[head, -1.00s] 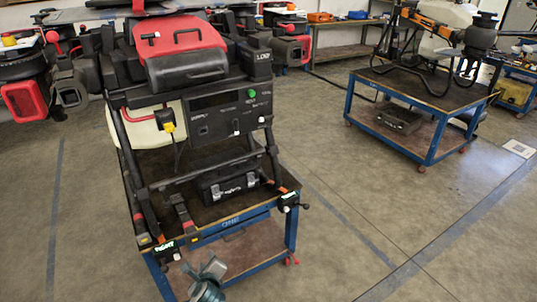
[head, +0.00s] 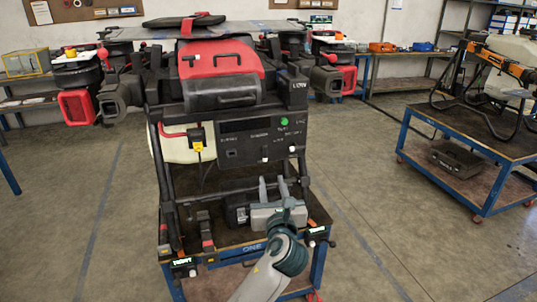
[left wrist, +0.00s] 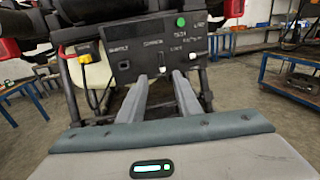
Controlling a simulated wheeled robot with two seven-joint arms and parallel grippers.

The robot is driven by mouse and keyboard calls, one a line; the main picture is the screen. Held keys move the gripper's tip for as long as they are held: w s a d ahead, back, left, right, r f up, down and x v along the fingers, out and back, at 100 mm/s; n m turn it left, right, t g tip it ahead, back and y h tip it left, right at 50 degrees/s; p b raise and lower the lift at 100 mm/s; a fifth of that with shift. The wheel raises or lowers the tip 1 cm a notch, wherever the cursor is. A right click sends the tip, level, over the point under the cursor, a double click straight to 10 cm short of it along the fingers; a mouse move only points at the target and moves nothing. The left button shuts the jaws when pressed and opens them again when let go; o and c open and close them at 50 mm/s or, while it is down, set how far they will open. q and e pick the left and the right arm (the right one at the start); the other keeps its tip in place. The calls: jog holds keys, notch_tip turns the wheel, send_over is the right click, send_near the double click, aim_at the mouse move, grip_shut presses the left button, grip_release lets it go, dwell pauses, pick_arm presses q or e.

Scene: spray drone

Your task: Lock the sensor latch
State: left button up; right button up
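The spray drone (head: 223,98) stands on a blue cart, with a red-and-black cover on top and a black front panel (head: 262,138). The panel carries small white toggles (head: 292,148), a green button (head: 284,121) and labels too small to read surely. I cannot tell which part is the sensor latch. My left gripper (head: 273,186) is open and empty, pointing up in front of the panel's lower part. In the left wrist view its two fingers (left wrist: 160,79) stand apart, with a white toggle (left wrist: 163,69) showing beyond and between their tips. My right gripper is not in view.
The cart (head: 255,247) bears a black case (head: 236,210) behind my gripper. Leg clamps with lit labels (head: 183,262) sit at the cart's front edge. Another cart (head: 480,165) with a drone stands at right. The floor between the carts is clear.

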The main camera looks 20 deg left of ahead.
pick_arm(q)
jog(key=p, duration=0.3)
send_near(266, 150)
jog(key=x, duration=0.8)
jog(key=shift+s+a, duration=0.1)
jog(key=shift+f, duration=0.1)
grip_shut()
